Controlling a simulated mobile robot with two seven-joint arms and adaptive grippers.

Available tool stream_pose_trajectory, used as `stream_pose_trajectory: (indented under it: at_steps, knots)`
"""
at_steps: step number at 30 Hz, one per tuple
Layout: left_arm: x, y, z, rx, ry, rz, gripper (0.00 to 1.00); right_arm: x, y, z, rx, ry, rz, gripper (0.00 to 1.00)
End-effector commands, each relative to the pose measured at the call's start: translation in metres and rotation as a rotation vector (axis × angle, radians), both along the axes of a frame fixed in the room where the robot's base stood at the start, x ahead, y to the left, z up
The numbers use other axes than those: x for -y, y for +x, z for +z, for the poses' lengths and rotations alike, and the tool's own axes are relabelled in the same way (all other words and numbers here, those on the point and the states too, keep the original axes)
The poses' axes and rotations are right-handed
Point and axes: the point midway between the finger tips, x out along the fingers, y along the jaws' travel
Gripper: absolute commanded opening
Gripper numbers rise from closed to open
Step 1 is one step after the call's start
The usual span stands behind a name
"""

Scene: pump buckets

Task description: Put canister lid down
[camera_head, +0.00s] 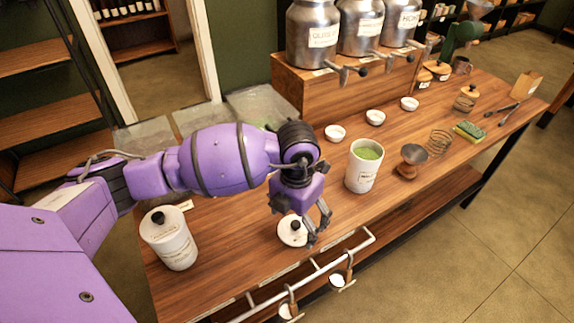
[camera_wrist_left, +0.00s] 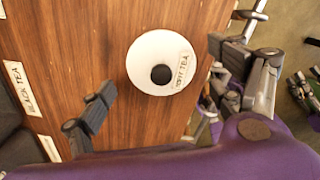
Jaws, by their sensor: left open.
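A white round lid (camera_head: 291,237) with a black knob lies on the wooden table near its front edge. In the left wrist view the lid (camera_wrist_left: 143,56) shows from above, knob up, with a label at its right side. My left gripper (camera_head: 301,222) is open above the lid, its fingers spread to either side of it; no grip on the knob shows. In the wrist view the fingers (camera_wrist_left: 165,80) are wide apart. An open white canister (camera_head: 360,178) with green contents stands to the right of the lid.
A lidded white canister (camera_head: 176,248) stands at the left. Metal dispensers (camera_head: 312,40) stand on a wooden box (camera_head: 300,90). A rail (camera_head: 330,265) runs along the front edge.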

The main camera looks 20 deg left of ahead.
Motion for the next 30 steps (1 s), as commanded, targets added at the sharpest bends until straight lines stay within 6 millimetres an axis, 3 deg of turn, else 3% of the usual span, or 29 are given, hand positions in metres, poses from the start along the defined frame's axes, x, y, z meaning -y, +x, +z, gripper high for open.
stream_pose_trajectory:
  at_steps: [9, 15, 30]
  knots:
    - [0.001, 0.002, 0.072, 0.008, 0.000, -0.004, 0.86, 0.000, 0.000, 0.003, 0.002, 0.000, -0.001, 0.39]
    - [0.001, 0.002, 0.099, 0.007, 0.000, -0.003, 0.86, 0.000, 0.001, 0.003, 0.003, 0.000, -0.001, 0.39]
    - [0.001, 0.001, 0.106, 0.004, 0.001, -0.002, 0.86, -0.001, 0.008, 0.004, 0.015, 0.001, 0.004, 0.39]
